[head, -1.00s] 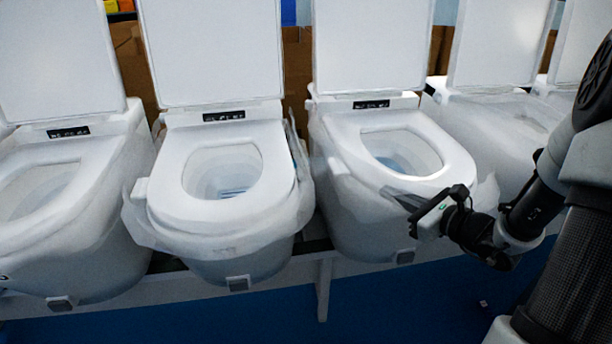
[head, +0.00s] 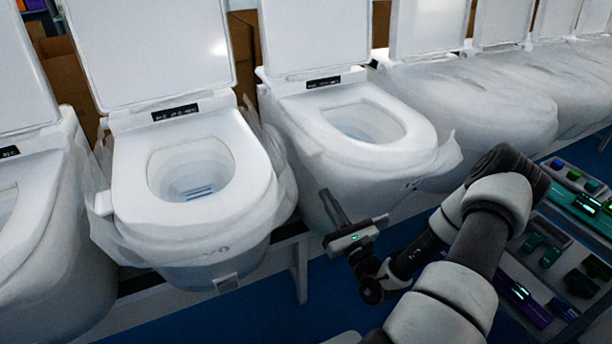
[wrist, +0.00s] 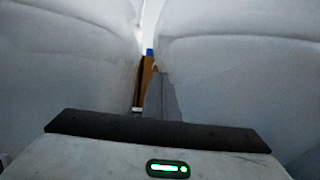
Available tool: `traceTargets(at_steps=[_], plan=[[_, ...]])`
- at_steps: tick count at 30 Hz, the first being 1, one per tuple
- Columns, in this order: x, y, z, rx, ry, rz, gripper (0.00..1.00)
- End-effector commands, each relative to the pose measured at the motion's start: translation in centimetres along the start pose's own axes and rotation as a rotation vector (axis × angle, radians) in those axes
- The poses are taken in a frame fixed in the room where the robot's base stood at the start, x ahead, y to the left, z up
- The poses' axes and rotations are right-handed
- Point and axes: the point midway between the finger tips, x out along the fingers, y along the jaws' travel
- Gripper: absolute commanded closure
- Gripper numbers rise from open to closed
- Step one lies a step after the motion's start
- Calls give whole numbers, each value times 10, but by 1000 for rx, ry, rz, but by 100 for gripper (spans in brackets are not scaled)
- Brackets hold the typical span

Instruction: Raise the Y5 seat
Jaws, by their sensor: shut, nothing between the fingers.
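White toilets stand in a row with their lids up. The middle-left toilet has its seat (head: 245,180) down; faint lettering on its front is too blurred to read surely. The toilet to its right also has its seat (head: 420,128) down. I cannot tell from labels which is Y5. My gripper (head: 328,198) is shut and empty, in front of the gap between these two toilets and below seat height, its fingers pointing up and inward. In the wrist view the shut fingers (wrist: 163,95) point into the gap between two white bowl sides.
Clear plastic wrap (head: 268,135) hangs around the bowls beside the gap. The toilets rest on a white rack (head: 299,270) above a blue floor. A rack of small coloured parts (head: 560,240) stands at the right. Cardboard boxes (head: 60,65) are behind.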

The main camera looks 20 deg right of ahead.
Motion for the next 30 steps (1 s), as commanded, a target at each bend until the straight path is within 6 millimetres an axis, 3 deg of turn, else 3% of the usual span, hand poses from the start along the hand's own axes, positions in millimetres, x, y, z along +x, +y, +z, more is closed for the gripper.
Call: traceTargets(at_steps=[15,21,30], plan=[[99,2,0,0,-2,6,100],[103,1,30,0,0,4,100],[105,2,39,2,2,4,100]])
